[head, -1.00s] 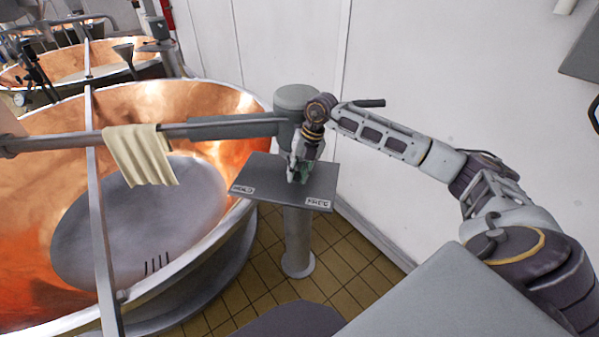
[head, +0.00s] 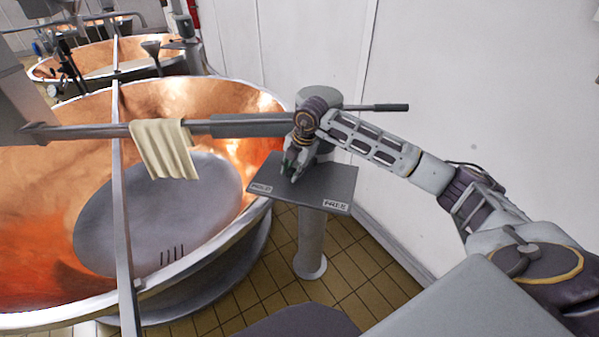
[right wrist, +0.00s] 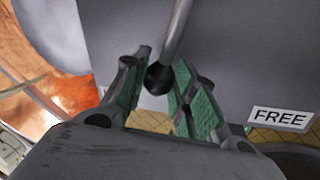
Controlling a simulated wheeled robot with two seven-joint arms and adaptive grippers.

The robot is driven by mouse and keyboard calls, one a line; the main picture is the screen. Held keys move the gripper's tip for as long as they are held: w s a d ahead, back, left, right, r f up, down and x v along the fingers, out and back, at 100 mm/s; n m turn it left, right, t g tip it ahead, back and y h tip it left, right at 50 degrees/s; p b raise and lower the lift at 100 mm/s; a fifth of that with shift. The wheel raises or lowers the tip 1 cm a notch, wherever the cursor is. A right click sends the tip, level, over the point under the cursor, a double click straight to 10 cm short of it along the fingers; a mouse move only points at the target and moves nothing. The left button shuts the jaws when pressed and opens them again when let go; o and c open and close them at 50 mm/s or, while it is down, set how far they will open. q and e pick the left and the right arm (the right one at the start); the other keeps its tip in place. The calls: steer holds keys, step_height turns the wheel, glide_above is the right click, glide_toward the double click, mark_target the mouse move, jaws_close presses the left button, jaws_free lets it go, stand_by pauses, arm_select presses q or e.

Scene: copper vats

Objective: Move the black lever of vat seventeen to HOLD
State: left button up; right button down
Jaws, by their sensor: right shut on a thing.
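The lever is a grey rod with a black ball knob (right wrist: 158,78) in the right wrist view. My right gripper (right wrist: 160,92) has its green-padded fingers on both sides of the knob and is shut on it. In the head view my right gripper (head: 290,172) is over the left half of the grey plate (head: 318,180), and the knob is hidden. The HOLD label (head: 261,188) is at the plate's left front corner, just left of the gripper. The FREE label (head: 336,205) is at the right front corner. My left gripper is not in view.
A large copper vat (head: 60,245) stands left of the post (head: 310,245) that carries the plate. A cloth (head: 163,150) hangs on the horizontal bar over the vat. A dark handle (head: 385,107) sticks out right of the post top. A white wall (head: 480,90) is behind.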

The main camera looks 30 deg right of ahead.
steer(key=shift+w+a+m+h, duration=0.15)
steer(key=shift+w+a+m, duration=0.15)
steer(key=shift+w+m, duration=0.3)
steer(key=shift+w+a+m+h, duration=0.15)
steer(key=shift+w+a+m, duration=0.1)
steer(key=shift+w+m, duration=0.35)
steer(key=shift+w+a+m, duration=0.1)
steer(key=shift+w+m, duration=0.4)
steer(key=shift+r+t, duration=0.1)
steer(key=shift+t, duration=0.2)
steer(key=c, duration=1.1)
jaws_free()
steer(key=shift+w, duration=0.1)
steer(key=shift+c, duration=0.2)
steer(key=v, duration=1.1)
steer(key=shift+r, duration=0.4)
steer(key=shift+a, duration=0.1)
